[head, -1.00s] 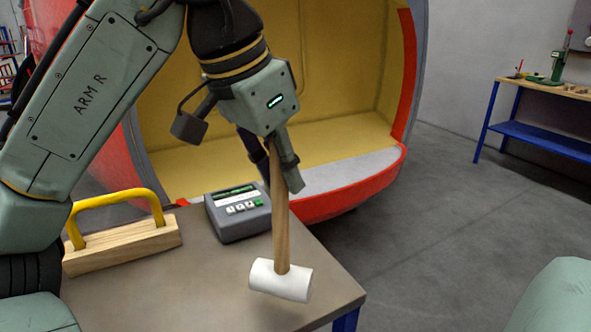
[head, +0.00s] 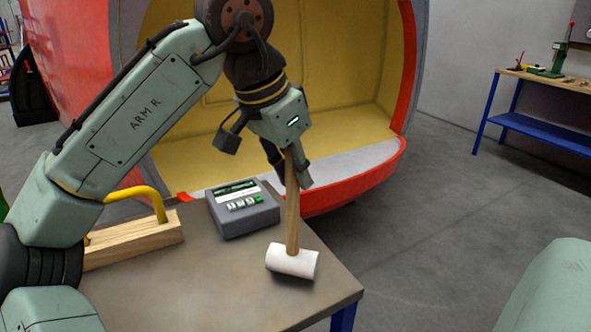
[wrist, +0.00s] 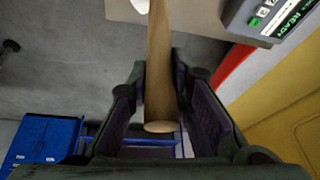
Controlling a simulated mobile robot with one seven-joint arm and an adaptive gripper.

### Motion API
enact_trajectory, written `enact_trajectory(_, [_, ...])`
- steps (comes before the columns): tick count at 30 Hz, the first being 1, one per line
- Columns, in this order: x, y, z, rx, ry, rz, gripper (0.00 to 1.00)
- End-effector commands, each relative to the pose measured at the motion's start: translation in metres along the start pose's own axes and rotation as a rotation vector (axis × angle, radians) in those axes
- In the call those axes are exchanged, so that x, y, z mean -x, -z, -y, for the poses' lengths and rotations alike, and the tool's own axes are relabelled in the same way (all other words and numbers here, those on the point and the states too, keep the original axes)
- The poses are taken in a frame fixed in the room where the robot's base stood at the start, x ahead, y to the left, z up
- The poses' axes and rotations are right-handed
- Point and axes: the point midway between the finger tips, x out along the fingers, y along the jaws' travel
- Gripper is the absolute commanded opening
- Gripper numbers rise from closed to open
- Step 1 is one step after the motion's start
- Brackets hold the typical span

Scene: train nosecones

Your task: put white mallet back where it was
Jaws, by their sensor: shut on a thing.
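The white mallet (head: 292,261) has a white cylindrical head and a wooden handle. It hangs head down over the right part of the grey-brown table (head: 225,285), with its handle slightly tilted. I cannot tell whether the head touches the tabletop. My gripper (head: 288,170) is shut on the upper part of the handle. In the wrist view my gripper's fingers (wrist: 162,105) lie on both sides of the wooden handle (wrist: 160,70), and the white head (wrist: 140,5) is cut off at the top edge.
A grey device with buttons (head: 243,208) stands left of the mallet. A wooden block with a yellow handle (head: 135,240) lies at the table's left. The red and yellow nosecone (head: 340,90) is behind. A blue-legged workbench (head: 545,115) stands far right.

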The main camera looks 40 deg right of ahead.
Motion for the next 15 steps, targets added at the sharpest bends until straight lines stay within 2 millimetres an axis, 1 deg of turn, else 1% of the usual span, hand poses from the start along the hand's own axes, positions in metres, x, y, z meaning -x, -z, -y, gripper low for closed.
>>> enact_trajectory(3, [-0.0055, -0.0024, -0.0002, 0.001, 0.001, -0.002, 0.0])
enact_trajectory(13, [-0.0086, -0.0034, -0.0005, 0.0, 0.0, -0.003, 0.0])
enact_trajectory(14, [-0.0088, -0.0036, -0.0004, 0.0, 0.001, -0.001, 0.2])
enact_trajectory(15, [-0.0086, -0.0035, -0.0004, 0.0, 0.001, -0.001, 0.23])
